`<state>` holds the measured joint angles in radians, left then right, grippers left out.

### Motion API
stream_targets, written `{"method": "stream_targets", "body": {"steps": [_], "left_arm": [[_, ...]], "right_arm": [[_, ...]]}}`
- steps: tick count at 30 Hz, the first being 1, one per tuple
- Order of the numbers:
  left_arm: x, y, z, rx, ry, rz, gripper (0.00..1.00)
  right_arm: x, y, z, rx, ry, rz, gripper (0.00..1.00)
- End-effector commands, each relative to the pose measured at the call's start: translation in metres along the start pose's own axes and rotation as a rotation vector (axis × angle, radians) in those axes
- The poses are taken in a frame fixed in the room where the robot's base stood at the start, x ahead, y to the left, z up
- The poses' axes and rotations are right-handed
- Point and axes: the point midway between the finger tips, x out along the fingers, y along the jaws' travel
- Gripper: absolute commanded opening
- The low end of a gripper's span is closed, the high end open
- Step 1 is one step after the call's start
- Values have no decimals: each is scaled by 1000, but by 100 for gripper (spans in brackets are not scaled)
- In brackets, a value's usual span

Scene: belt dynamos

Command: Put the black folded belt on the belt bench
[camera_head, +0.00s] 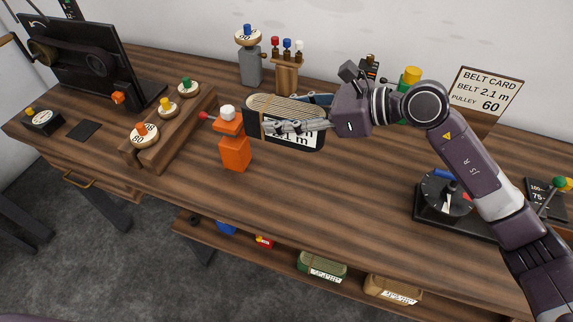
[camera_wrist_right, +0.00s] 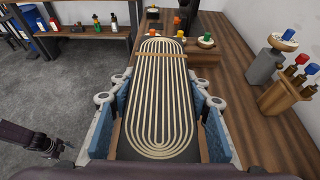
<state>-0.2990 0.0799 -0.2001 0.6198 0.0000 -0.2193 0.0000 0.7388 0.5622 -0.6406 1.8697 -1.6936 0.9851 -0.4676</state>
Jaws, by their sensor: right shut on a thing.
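My right gripper (camera_head: 283,112) is shut on the black folded belt (camera_head: 262,112), a black-sided pack with tan looped edges on top, a tan band and a white label partly hidden by a finger. The belt also shows between the blue-padded fingers in the right wrist view (camera_wrist_right: 160,95). It is held over the wooden belt bench (camera_head: 300,180), behind and right of an orange block; whether its underside touches anything is hidden. A dark gripper, apparently my left one (camera_wrist_right: 55,147), shows small at the lower left of the wrist view, its jaws unclear.
An orange clamp-like block (camera_head: 235,152) stands close to the belt. A wooden rack (camera_head: 165,140) with colored-knob pulleys is left. A grey post (camera_head: 250,67) and peg stand (camera_head: 287,75) stand behind. A dial device (camera_head: 445,195) is right. Green (camera_head: 322,265) and tan (camera_head: 392,288) belts lie on the lower shelf. The front middle bench is clear.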

Motion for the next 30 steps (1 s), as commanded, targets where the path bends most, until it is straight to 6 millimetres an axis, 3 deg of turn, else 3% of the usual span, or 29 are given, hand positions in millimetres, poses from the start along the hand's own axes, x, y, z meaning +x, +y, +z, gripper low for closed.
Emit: {"method": "stream_targets", "body": {"steps": [5,21,30], "left_arm": [[-4,0,2,0,-3,0,65],[-28,0,-2,0,-1,0,65],[-30,0,-2,0,-1,0,65]], "right_arm": [[3,0,-6,2,-7,1,0],[50,0,-117,4,-7,0,0],[61,-1,-144,-1,-8,-1,0]]}}
